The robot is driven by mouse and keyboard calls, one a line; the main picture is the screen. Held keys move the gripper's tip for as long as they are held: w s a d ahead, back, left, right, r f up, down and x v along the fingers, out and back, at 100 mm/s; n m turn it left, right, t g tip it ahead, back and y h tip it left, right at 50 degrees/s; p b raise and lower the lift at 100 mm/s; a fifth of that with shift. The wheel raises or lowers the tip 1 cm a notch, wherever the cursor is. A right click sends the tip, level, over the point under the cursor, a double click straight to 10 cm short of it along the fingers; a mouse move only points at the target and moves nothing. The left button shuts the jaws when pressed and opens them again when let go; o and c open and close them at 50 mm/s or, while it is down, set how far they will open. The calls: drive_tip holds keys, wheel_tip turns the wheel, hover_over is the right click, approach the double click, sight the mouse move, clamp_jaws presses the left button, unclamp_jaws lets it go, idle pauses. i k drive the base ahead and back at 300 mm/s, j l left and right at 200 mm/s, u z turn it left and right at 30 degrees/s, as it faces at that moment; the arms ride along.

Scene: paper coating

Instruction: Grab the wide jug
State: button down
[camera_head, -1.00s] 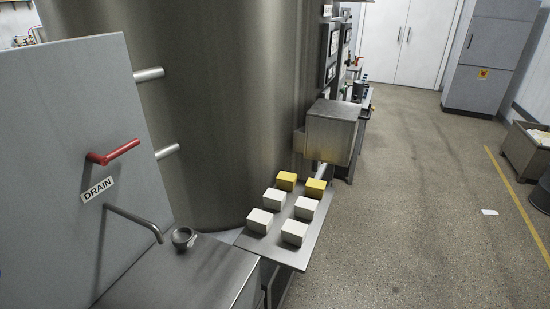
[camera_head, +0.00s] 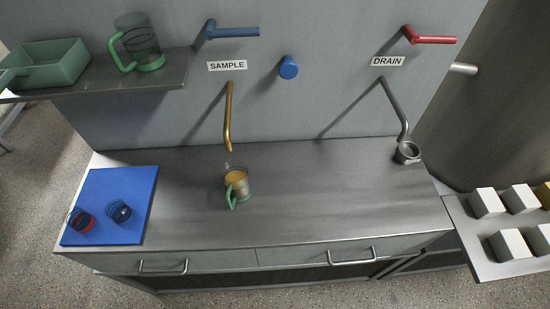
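Two clear vessels with green handles are in view, and I cannot tell for sure which one is the wide jug. A larger clear jug (camera_head: 146,44) with a green base and a green handle on its left stands upright on the shelf at the upper left. A smaller clear jug (camera_head: 238,180) with a green handle at its front stands on the steel counter below the brass sample spout (camera_head: 229,115). Its inside looks amber. My gripper is not in view.
The steel counter (camera_head: 330,200) is mostly clear. A blue mat (camera_head: 105,185) with two small glasses lies at its left. A green bin (camera_head: 55,65) shares the shelf. Blue and red handles (camera_head: 432,40) and a blue knob (camera_head: 288,67) stick out from the wall panel.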

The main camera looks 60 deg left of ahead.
sight(235, 174)
drive_tip(key=u, duration=1.65)
drive_tip(key=i+l, duration=0.1)
drive_tip(key=l, duration=0.45)
drive_tip(key=i+l, duration=0.15)
drive_tip(key=l, duration=0.4)
drive_tip(key=i+l+u, duration=0.1)
drive_tip(key=l, duration=0.5)
drive_tip(key=i+l, duration=0.1)
drive_tip(key=l, duration=0.45)
